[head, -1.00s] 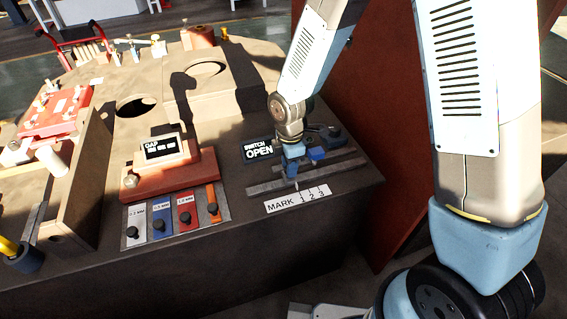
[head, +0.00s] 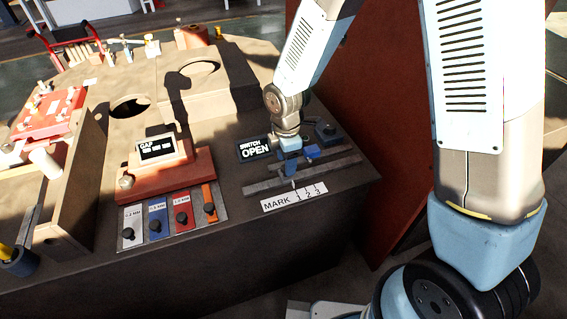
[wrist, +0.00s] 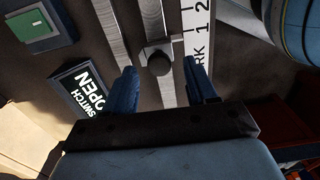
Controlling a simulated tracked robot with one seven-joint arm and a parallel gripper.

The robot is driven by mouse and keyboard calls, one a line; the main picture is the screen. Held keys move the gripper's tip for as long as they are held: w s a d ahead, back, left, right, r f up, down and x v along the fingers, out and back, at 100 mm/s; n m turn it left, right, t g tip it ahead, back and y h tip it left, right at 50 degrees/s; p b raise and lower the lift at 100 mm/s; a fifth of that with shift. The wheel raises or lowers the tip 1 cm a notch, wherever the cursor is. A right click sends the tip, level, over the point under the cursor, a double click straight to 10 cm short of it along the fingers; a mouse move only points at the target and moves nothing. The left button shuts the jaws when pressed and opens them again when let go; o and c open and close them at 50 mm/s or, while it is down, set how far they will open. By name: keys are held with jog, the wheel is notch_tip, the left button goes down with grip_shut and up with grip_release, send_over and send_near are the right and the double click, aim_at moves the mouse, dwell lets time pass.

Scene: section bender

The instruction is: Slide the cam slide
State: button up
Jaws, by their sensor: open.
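In the head view my gripper (head: 297,165) is low over the rails (head: 265,186) and hides the knob. The MARK strip (head: 280,203) lies in front of them.
A sign reading SWITCH OPEN (head: 254,150) stands left of my gripper. A red GAP display block (head: 165,170) and several coloured gauge tabs (head: 157,222) are further left. A red-brown panel (head: 350,100) rises at the right.

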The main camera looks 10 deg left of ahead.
notch_tip(320, 180, up, 12)
dwell(0.5)
jog(key=shift+r, duration=0.1)
jog(key=d+r+m+t, duration=0.3)
jog(key=d+r+m, duration=0.8)
jog(key=d+r, duration=0.45)
jog(key=s+d+r+m+t, duration=0.1)
jog(key=s+d+r+m, duration=0.1)
jog(key=s+d+m, duration=0.4)
jog(key=s+d+r+m+t, duration=0.1)
jog(key=s+d+r+m, duration=0.2)
jog(key=s+d+m, duration=0.3)
jog(key=shift+d+r+m+t, duration=0.3)
jog(key=shift+d, duration=1.25)
